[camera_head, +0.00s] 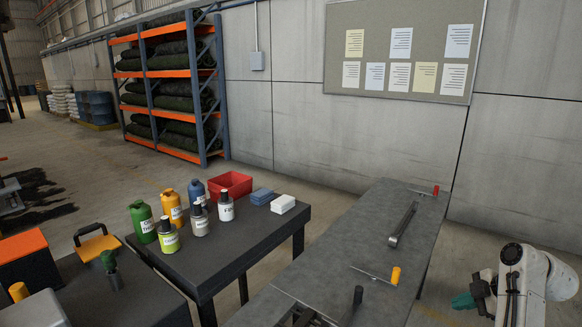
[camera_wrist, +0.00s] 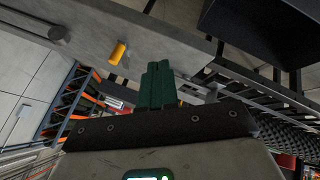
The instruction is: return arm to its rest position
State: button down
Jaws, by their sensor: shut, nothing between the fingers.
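My gripper (camera_head: 464,300) is at the lower right of the head view, beside the grey bench and low over the floor side. Its dark green fingers point left, away from my white arm. In the wrist view my gripper (camera_wrist: 158,82) shows its green fingers pressed together with nothing between them. My arm is folded at the right edge of the head view, its lower part cut off by the frame.
A grey metal bench (camera_head: 345,235) with a yellow-handled tool (camera_head: 395,275) stands left of my gripper. A dark table (camera_head: 240,235) holds several bottles, a red bin (camera_head: 231,184) and sponges. Bare floor (camera_head: 455,262) lies between bench and wall.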

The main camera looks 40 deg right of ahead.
jog(key=a+f+m+g, duration=0.1)
jog(key=a+f, duration=0.3)
jog(key=a, duration=0.3)
jog(key=w+a+f+m+g+y, duration=0.1)
jog(key=a+f+m, duration=0.15)
jog(key=a, duration=0.35)
jog(key=a+f+m+g, duration=0.1)
jog(key=a+f+g, duration=0.1)
jog(key=a+f, duration=0.35)
jog(key=s+a+m+g, duration=0.1)
jog(key=s+a+m, duration=0.1)
jog(key=s+a, duration=0.4)
jog(key=s+a+f+m+g+h, duration=0.1)
jog(key=s+a+m, duration=0.2)
jog(key=a, duration=1)
jog(key=s, duration=0.3)
jog(key=shift+s+a, duration=0.15)
jog(key=shift+s, duration=0.2)
